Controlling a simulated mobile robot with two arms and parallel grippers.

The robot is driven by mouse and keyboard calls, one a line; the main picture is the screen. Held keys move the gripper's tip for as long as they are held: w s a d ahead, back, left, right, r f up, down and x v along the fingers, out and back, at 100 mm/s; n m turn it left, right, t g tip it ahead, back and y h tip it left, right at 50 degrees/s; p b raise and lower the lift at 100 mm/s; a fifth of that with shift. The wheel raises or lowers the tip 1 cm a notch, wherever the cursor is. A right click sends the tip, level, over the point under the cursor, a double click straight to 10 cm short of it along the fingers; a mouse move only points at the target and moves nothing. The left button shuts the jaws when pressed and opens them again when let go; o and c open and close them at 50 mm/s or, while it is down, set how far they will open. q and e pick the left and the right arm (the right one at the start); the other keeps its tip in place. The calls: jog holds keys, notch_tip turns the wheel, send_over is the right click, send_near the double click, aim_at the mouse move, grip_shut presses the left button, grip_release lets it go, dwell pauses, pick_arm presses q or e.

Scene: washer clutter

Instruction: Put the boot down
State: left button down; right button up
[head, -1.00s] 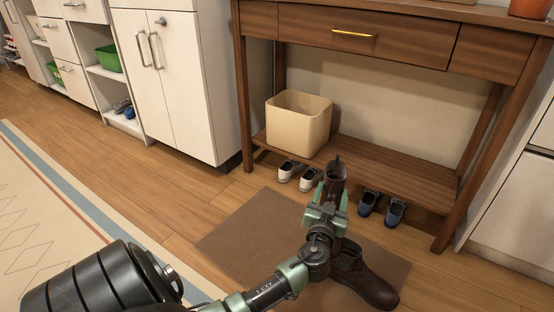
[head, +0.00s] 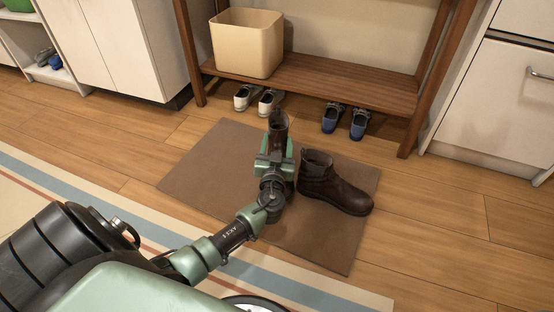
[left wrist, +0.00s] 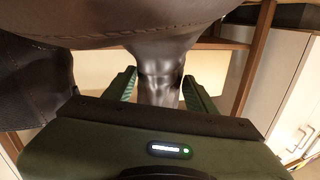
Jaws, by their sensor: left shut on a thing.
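A dark brown boot (head: 278,128) is in my left gripper (head: 276,157), over the brown mat (head: 215,165). The gripper hides much of this boot, and I cannot tell whether its sole touches the mat. In the left wrist view the dark leather (left wrist: 158,75) runs between the two green fingers (left wrist: 158,88), which are shut on it. A second brown boot (head: 335,188) stands upright on the mat, just right of the held one. My right gripper is not in view.
A wooden bench (head: 345,82) with a low shelf stands behind the mat and carries a beige bin (head: 246,45). White shoes (head: 257,99) and blue shoes (head: 346,120) sit on the floor at its front. The mat's left part is clear.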

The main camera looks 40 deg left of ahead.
pick_arm(q)
notch_tip(320, 180, down, 4)
jog(key=b, duration=0.3)
jog(key=shift+f, duration=0.2)
jog(key=shift+r, duration=0.1)
jog(key=shift+c, duration=2.4)
grip_release()
jog(key=shift+s, duration=0.1)
